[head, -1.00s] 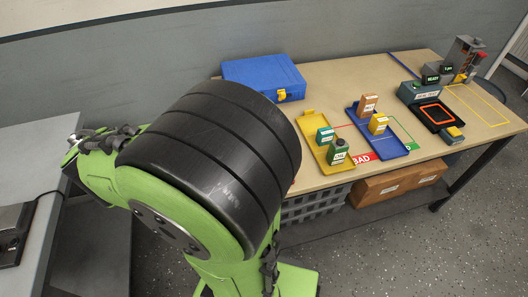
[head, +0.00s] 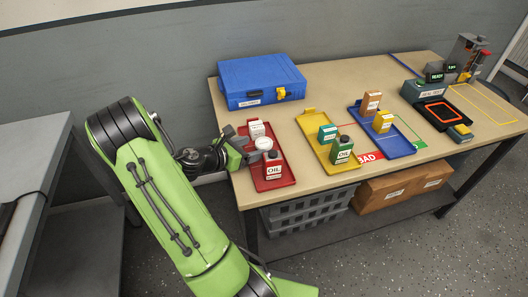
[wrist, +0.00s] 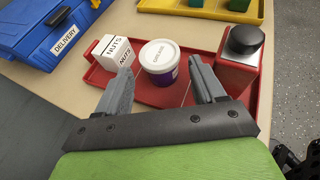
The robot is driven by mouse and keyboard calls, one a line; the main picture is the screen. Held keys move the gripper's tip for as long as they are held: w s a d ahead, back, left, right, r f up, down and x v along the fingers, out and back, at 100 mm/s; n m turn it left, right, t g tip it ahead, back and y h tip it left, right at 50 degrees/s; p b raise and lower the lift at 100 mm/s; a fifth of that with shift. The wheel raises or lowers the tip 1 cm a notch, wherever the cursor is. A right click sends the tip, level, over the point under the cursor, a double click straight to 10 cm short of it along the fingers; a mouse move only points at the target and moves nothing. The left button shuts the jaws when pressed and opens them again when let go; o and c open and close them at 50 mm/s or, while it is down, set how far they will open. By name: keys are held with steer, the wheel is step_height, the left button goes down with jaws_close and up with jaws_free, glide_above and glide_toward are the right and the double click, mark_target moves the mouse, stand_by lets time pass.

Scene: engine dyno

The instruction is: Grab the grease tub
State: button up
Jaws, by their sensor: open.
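The grease tub (wrist: 161,54) is a round tub with a white lid and a purple label. It stands upright on the red tray (wrist: 146,93), between a white NUTS box (wrist: 113,51) and a red bottle with a black cap (wrist: 238,57). In the head view my gripper (head: 243,148) is at the tray's left edge.
A blue case (head: 262,82) stands behind the red tray. A yellow tray (head: 326,150) and a blue tray (head: 385,135) with small boxes and bottles lie to the right. Bare tabletop surrounds the red tray. A grey bench (head: 30,160) stands at the left.

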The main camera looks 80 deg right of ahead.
mark_target(262, 144)
steer(key=b+x, duration=0.2)
steer(key=x, duration=0.6)
steer(key=shift+a, duration=0.1)
steer(key=c, duration=0.8)
